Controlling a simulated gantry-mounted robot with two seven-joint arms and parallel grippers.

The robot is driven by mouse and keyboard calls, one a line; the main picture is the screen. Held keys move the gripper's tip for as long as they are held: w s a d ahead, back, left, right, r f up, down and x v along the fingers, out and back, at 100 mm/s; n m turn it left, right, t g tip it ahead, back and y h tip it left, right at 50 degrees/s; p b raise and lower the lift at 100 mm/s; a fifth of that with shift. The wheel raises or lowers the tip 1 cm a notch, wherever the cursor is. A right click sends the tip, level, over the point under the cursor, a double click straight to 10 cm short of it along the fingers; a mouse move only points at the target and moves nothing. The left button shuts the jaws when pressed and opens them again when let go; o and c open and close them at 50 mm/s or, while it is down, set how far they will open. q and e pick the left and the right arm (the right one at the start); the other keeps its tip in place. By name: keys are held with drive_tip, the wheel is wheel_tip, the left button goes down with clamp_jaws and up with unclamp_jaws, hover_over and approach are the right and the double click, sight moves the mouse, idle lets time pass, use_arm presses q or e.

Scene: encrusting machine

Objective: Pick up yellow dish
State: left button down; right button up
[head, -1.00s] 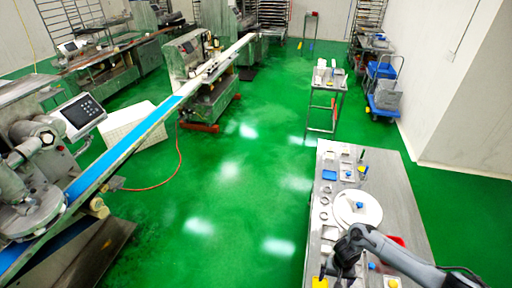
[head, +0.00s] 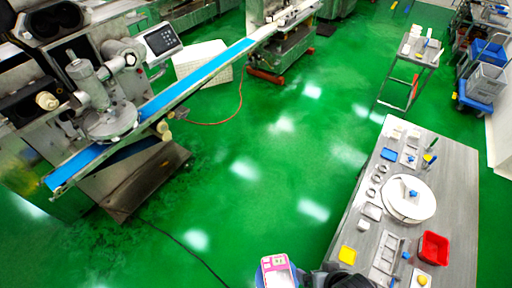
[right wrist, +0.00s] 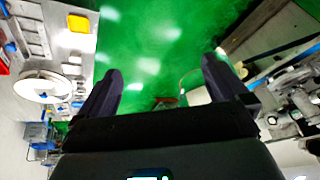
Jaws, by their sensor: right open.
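The yellow dish (head: 347,254) is a small square piece lying flat near the front left edge of the metal table (head: 447,190). It also shows in the right wrist view (right wrist: 78,23), at the upper left. My left gripper is not in view.
The table also holds a round white board (head: 408,208), a red bin (head: 433,248), a blue dish (head: 389,154), and several small trays and rings. A pink and white device (head: 276,272) stands at the bottom edge. A blue conveyor (head: 190,97) is at left; green floor lies between.

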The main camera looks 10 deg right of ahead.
drive_tip(key=s+n, duration=0.1)
drive_tip(key=n, duration=0.1)
drive_tip(key=d+n+g, duration=0.1)
drive_tip(key=n, duration=0.1)
drive_tip(key=shift+s, duration=0.4)
